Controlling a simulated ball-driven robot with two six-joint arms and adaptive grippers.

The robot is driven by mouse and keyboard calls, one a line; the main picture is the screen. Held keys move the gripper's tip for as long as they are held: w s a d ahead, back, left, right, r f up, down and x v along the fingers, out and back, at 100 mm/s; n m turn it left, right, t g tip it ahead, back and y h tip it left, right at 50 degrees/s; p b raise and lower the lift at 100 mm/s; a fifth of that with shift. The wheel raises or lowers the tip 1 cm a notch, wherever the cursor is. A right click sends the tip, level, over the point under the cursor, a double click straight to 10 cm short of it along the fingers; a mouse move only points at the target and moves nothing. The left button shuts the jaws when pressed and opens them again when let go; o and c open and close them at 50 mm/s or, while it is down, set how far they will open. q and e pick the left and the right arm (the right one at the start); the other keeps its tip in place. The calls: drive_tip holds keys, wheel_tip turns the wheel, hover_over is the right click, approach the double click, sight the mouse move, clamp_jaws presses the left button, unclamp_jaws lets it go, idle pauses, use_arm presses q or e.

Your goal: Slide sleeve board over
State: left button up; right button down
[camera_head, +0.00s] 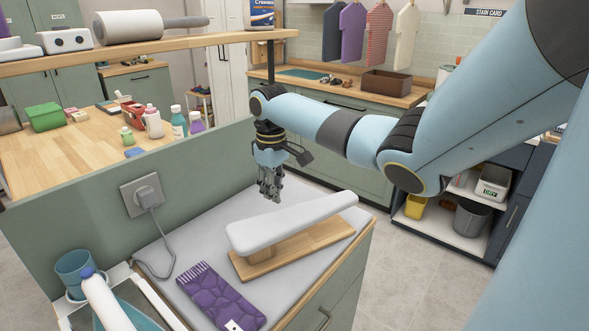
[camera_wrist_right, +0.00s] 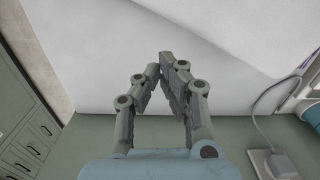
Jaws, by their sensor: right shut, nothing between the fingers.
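The sleeve board has a white padded top (camera_head: 290,222) on a light wooden base (camera_head: 300,248). It stands upright on the grey-white counter top (camera_head: 195,235), slanting from near left to far right. My right gripper (camera_head: 271,198) points down just behind the board's left half, above the counter, and appears apart from it. Its fingers are together and empty. My left gripper is not in view.
A purple fringed cloth (camera_head: 222,296) lies in front of the board. A plug (camera_head: 148,195) with a grey cord is at the left panel. A teal cup (camera_head: 75,270) stands at the lower left. A raised wooden shelf (camera_head: 190,42) runs behind.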

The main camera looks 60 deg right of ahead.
sight(307, 210)
drive_tip(key=s, duration=0.3)
drive_tip(key=s+r, duration=0.1)
drive_tip(key=s, duration=0.2)
drive_tip(key=s+r, duration=0.1)
drive_tip(key=s, duration=0.2)
drive_tip(key=shift+s+a+r+b, duration=0.1)
drive_tip(key=shift+s+a+b, duration=0.05)
drive_tip(key=shift+s+b, duration=0.15)
use_arm(q)
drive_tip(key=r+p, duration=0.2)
drive_tip(key=p, duration=0.1)
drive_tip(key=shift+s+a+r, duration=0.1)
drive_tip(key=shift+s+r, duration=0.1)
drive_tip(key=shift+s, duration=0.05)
use_arm(e)
drive_tip(key=s, duration=1.2)
drive_tip(key=shift+a, duration=0.45)
